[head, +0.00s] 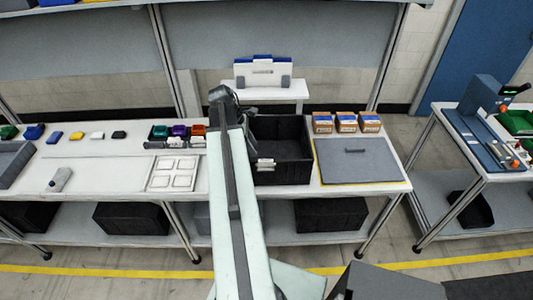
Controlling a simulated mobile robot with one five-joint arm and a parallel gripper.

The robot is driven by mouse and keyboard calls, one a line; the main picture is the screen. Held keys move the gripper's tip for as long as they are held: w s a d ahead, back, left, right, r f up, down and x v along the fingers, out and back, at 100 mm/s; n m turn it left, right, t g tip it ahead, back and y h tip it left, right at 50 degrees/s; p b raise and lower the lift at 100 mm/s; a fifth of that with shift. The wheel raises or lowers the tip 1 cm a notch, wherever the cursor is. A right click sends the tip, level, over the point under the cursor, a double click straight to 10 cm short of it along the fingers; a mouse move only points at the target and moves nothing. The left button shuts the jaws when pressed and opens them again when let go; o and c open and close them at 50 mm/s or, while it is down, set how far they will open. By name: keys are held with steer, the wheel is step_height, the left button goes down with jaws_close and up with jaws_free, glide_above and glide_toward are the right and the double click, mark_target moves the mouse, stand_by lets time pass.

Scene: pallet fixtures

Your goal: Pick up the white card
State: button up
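A small flat white piece (97,135), which looks like the white card, lies on the bench left of the middle. It is in a row between a yellow piece (77,135) and a black piece (119,134). A white tray (152,186) with several white squares sits nearer the front, left of my arm; I cannot tell whether the squares are cards or empty recesses. My arm reaches forward over the bench, and my gripper (224,96) is at its far end, well to the right of the white piece. Its fingers are not clear.
Coloured bins (179,131) stand between the row and my arm. A black crate (281,178) is right of my arm. A grey panel (357,166) and several small boxes (346,122) are farther right. A grey device (60,179) lies at front left. Bare bench surrounds the row.

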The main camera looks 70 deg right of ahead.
mark_target(265, 160)
steer(key=f+b, duration=0.1)
steer(key=s+f+b, duration=0.1)
steer(key=shift+s+d+f+b, duration=0.1)
steer(key=shift+s+d+b, duration=0.2)
steer(key=shift+d, duration=0.05)
steer(key=shift+s+d+f, duration=0.1)
steer(key=shift+s+f, duration=0.05)
steer(key=b+x, duration=0.5)
steer(key=shift+s, duration=0.2)
jaws_close()
